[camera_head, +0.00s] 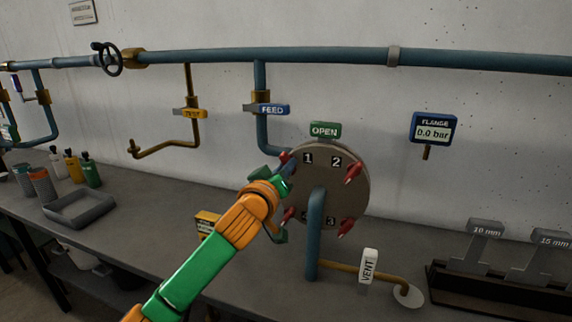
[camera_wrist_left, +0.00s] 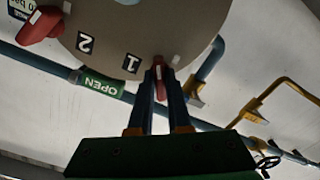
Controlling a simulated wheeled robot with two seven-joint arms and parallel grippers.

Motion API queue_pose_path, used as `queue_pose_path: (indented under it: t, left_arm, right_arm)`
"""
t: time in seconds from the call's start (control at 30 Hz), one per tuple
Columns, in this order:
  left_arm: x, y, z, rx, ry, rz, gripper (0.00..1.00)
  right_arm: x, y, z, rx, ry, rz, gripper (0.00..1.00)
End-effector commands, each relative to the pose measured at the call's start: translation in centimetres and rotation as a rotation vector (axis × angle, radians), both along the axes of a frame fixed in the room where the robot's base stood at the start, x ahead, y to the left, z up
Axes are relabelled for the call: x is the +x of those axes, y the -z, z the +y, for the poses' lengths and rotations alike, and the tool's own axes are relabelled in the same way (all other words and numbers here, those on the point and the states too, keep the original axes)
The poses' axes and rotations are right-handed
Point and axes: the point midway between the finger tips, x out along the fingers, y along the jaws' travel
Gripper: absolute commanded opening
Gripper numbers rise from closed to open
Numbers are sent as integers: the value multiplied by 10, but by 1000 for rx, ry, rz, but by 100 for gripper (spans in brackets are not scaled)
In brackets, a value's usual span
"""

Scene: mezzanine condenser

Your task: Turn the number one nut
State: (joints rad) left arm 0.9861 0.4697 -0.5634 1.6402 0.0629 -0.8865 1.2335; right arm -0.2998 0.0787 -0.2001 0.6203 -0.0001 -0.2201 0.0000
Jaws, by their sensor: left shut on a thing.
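The round grey-brown flange plate (camera_head: 318,185) carries the numbers 1 to 3, with a fourth partly covered, and red nuts around its rim. The number one nut (camera_head: 284,157) is at the plate's upper left, partly hidden by my left gripper (camera_head: 287,168). In the left wrist view, the red number one nut (camera_wrist_left: 158,72) sits between the two blue fingers of my left gripper (camera_wrist_left: 158,98), beside the label 1. The gripper is shut on it. My right gripper is in neither view.
A green OPEN sign (camera_head: 325,130) tops the plate. The FLANGE gauge (camera_head: 433,130) reads 0.0 bar. A blue pipe (camera_head: 315,235) stands before the plate, near the VENT tag (camera_head: 368,266). Tools in a rack (camera_head: 500,288) stand right; a grey tray (camera_head: 80,208) lies left.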

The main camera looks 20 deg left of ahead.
Motion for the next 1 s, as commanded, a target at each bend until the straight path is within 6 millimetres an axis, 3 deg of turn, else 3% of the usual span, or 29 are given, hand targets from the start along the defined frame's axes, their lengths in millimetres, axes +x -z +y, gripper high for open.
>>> queue_pose_path:
  t: [1.0]
  left_arm:
    - [0,-1,1,904,2,-25,0]
  right_arm:
    - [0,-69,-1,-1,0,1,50]
